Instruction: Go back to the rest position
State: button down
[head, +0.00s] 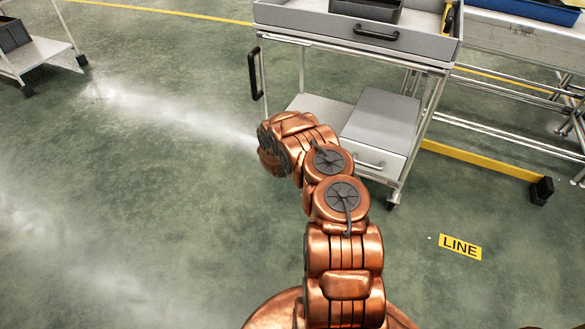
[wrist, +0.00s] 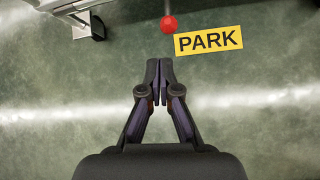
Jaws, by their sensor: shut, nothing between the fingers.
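My gripper (wrist: 158,78) shows in the wrist view with its two dark fingers brought together at the tips and nothing between them. It hangs over bare green floor. In the head view my copper arm is bent over the floor in front of the trolley, and the gripper itself is hidden behind the arm's end. Beyond the fingertips in the wrist view are a yellow PARK sign (wrist: 208,40) and a red ball (wrist: 168,24) on a thin grey rod.
A grey trolley (head: 352,45) with a black handle and a lower drawer box (head: 380,130) stands behind my arm. A conveyor frame (head: 520,50) is at the right, with a yellow floor rail (head: 480,172) and a LINE sign (head: 460,246). Another cart (head: 38,55) stands far left. The left floor is clear.

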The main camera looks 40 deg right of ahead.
dwell(0.4)
jog(key=s+d+r+m+g+h, duration=0.1)
jog(key=s+d+r+m+h, duration=0.15)
jog(key=r, duration=0.75)
jog(key=s+d+r+m+g+h, duration=0.15)
jog(key=r+m, duration=0.25)
jog(key=r, duration=0.6)
jog(key=s+a+r+m+g+y, duration=0.1)
jog(key=s+a+r+m, duration=0.25)
jog(key=r, duration=0.35)
jog(key=s+a+r+m+g, duration=0.1)
jog(key=s+a+r+m, duration=0.1)
jog(key=s+r, duration=0.35)
jog(key=s+a+r+m+g+y, duration=0.1)
jog(key=s+a+r+m+y, duration=0.2)
jog(key=s+a, duration=0.85)
jog(key=s+a+r+m+g+y, duration=0.1)
jog(key=s+a+r+m+y, duration=0.25)
jog(key=s+a, duration=0.8)
jog(key=s+a+r+m+g+y, duration=0.1)
jog(key=s+a+r+m+y, duration=0.25)
jog(key=s+a, duration=0.8)
notch_tip(320, 180, up, 27)
jog(key=w+a+t+p, duration=0.1)
jog(key=w+a+p, duration=0.1)
jog(key=p, duration=2.3)
jog(key=shift+a, duration=0.4)
jog(key=shift+d+f+t, duration=0.1)
jog(key=shift+d+t, duration=0.05)
jog(key=shift+t, duration=0.1)
